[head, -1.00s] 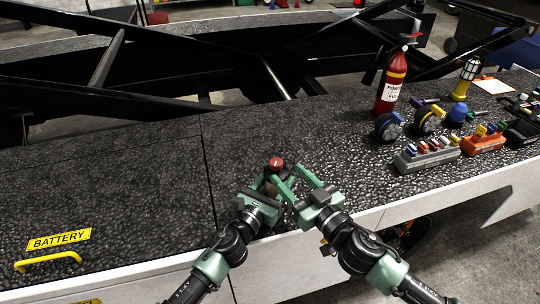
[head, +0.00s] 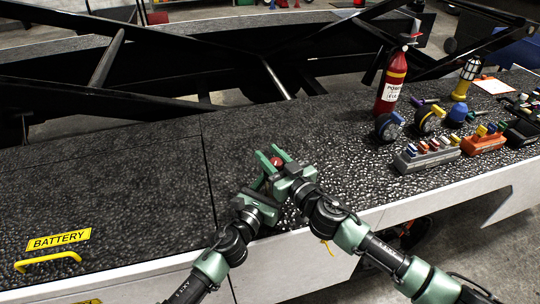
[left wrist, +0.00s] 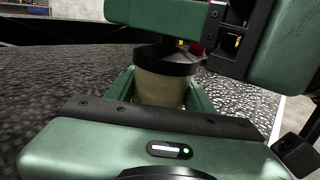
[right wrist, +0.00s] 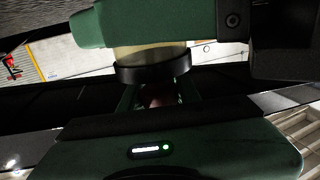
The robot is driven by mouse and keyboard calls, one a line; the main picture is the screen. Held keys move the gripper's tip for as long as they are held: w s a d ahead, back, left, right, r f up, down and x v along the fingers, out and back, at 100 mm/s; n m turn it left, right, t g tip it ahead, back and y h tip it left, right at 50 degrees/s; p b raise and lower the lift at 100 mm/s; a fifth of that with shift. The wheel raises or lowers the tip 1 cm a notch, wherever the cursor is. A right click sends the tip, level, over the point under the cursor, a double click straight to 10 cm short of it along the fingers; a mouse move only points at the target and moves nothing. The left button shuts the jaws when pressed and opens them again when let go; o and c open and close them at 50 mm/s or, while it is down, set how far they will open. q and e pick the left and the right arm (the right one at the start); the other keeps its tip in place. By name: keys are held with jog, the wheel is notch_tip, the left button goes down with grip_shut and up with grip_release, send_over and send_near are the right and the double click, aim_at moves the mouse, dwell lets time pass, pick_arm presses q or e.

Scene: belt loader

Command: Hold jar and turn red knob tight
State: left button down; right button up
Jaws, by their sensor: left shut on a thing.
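The cream jar (left wrist: 160,88) with a black lid (left wrist: 166,58) stands between the fingers of my left gripper (head: 258,186), which is shut on it. The red knob (head: 277,162) sits on top of the lid. It also shows small in the left wrist view (left wrist: 197,48) and dark in the right wrist view (right wrist: 157,97). My right gripper (head: 275,158) is above the left one, with its fingers on either side of the knob. I cannot tell whether these fingers touch the knob. In the head view the grippers hide most of the jar.
The speckled dark deck (head: 110,185) is clear around the grippers. To the right stand a red fire extinguisher (head: 391,85), a grey block (head: 425,155) and an orange block (head: 483,142) with coloured parts. Black beams (head: 130,95) cross behind the deck. A yellow handle (head: 48,261) is at left.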

grip_shut()
jog(key=shift+a+m+h, duration=0.1)
jog(key=shift+m+h, duration=0.3)
jog(key=shift+w+m+t+h, duration=0.1)
jog(key=shift+m+t+h, duration=0.6)
jog(key=shift+h, duration=0.2)
jog(key=shift+w+d+m+t+h, duration=0.1)
jog(key=shift+d+m+t+h, duration=0.3)
jog(key=shift+h, duration=0.4)
jog(key=shift+d, duration=0.1)
jog(key=o, duration=0.7)
grip_release()
jog(key=shift+c, duration=0.2)
jog(key=v, duration=1.2)
